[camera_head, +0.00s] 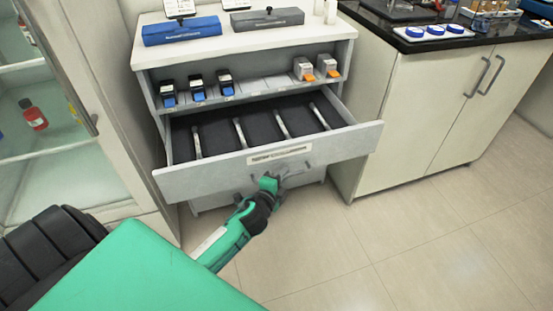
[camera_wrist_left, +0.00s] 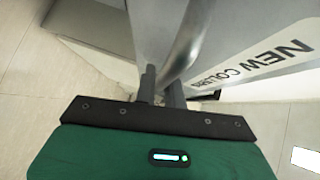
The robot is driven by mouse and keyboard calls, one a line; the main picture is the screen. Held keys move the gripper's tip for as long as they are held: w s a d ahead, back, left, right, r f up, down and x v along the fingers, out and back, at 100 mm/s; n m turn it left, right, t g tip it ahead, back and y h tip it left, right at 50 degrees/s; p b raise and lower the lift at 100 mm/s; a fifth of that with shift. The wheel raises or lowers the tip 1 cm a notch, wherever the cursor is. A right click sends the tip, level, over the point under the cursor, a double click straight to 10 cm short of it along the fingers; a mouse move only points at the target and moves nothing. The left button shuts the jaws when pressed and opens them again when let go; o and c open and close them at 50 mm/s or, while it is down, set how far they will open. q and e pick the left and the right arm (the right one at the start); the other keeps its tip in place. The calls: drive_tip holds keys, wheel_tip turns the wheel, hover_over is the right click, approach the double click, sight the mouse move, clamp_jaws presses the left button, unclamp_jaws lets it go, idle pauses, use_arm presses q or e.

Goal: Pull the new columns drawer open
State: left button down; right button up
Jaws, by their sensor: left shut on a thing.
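The new columns drawer (camera_head: 205,181) is pulled out of the white cabinet in the head view. Its dark inside shows, with several pale bars lying in it. Its front carries a label reading NEW COLUMNS, which also shows in the left wrist view (camera_wrist_left: 262,62). My left gripper (camera_head: 270,181) is at the lower middle of the drawer front, shut on the metal handle (camera_head: 294,171). In the left wrist view the two dark fingers (camera_wrist_left: 160,88) close around the handle (camera_wrist_left: 186,45). My right gripper is not in view.
Above the drawer, a shelf (camera_head: 255,88) holds several small blue-tipped and orange-tipped items. Blue (camera_head: 182,31) and grey (camera_head: 267,18) boxes stand on the cabinet top. A glass-door cabinet (camera_head: 60,120) is at left and a black-topped counter (camera_head: 460,42) at right. The tiled floor (camera_head: 430,240) is clear at right.

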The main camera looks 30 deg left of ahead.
use_arm(q)
drive_tip(key=s+d, duration=0.4)
drive_tip(key=d, duration=0.1)
drive_tip(key=shift+s, duration=0.3)
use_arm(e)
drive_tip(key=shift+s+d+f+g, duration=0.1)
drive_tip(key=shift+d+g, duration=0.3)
use_arm(q)
drive_tip(key=shift+d, duration=0.1)
drive_tip(key=c, duration=1.5)
unclamp_jaws()
drive_tip(key=s+r, duration=0.2)
drive_tip(key=s, duration=1.1)
drive_tip(key=shift+s+d+p, duration=0.3)
drive_tip(key=shift+d+p, duration=0.05)
drive_tip(key=shift+d, duration=0.1)
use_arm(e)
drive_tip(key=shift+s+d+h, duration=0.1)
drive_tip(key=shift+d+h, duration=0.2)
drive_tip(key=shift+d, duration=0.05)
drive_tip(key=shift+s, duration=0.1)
